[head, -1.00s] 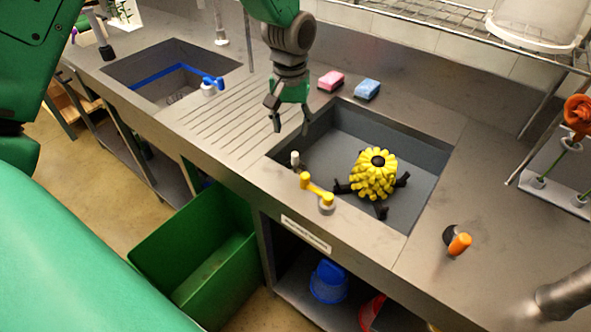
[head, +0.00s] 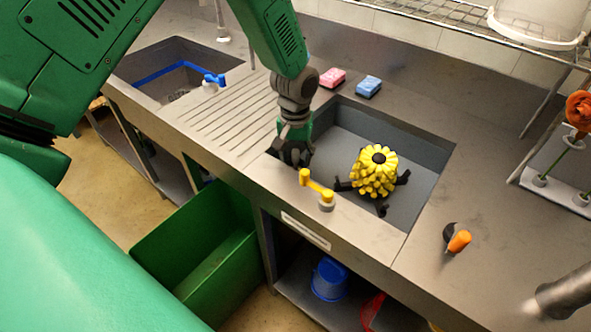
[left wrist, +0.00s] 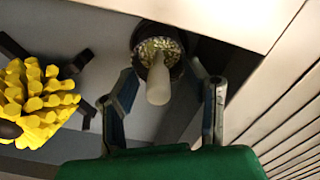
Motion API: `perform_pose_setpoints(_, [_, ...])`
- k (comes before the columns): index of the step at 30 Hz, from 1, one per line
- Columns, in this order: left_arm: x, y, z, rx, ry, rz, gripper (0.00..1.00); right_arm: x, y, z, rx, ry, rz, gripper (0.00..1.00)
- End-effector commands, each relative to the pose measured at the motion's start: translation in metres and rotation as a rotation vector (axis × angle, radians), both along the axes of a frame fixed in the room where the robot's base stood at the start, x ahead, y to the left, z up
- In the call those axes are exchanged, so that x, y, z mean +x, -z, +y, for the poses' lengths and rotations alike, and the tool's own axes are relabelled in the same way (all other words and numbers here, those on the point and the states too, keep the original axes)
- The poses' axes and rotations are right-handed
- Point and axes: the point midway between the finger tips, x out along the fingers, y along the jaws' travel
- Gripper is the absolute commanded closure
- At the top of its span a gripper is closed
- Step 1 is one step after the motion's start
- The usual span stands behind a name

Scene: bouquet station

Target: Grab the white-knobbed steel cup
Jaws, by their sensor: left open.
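My left gripper (head: 295,158) is at the left edge of the right-hand sink in the head view, pointing down. Its fingers are open and hide the white-knobbed steel cup in that view. In the left wrist view the cup (left wrist: 150,46) is a dark round rim with a speckled inside. Its pale white knob (left wrist: 158,85) points towards the camera. The two fingers of my left gripper (left wrist: 165,66) stand on either side of the knob and cup. I cannot tell whether they touch it.
A yellow knobbly object with black legs (head: 375,172) sits in the sink (head: 425,153). Pink (head: 332,77) and blue (head: 368,86) sponges lie behind. An orange-knobbed item (head: 458,240) is on the right counter.

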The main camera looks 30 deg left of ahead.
Motion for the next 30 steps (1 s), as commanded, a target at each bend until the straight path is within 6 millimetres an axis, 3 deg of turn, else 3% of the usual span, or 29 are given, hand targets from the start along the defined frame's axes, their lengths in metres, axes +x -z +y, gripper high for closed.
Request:
perform_pose_setpoints(1, [0.000,0.000,0.000,0.000,0.000,0.000,0.59,0.000,0.000,0.000,0.000,0.000,0.000,0.51])
perform_pose_setpoints(4, [0.000,0.000,0.000,-0.001,0.000,0.001,0.94,0.000,0.000,0.000,0.000,0.000,0.000,0.51])
perform_pose_setpoints(5, [0.000,0.000,0.001,-0.001,0.000,0.001,1.00,0.000,0.000,0.000,0.000,0.000,0.000,0.51])
perform_pose_setpoints(17, [0.001,-0.006,0.002,-0.002,0.000,-0.001,1.00,0.000,0.000,0.000,0.000,0.000,0.000,0.51])
perform_pose_setpoints(30, [0.001,-0.086,0.001,-0.001,0.000,-0.003,1.00,0.000,-0.004,0.000,0.000,0.000,0.000,0.51])
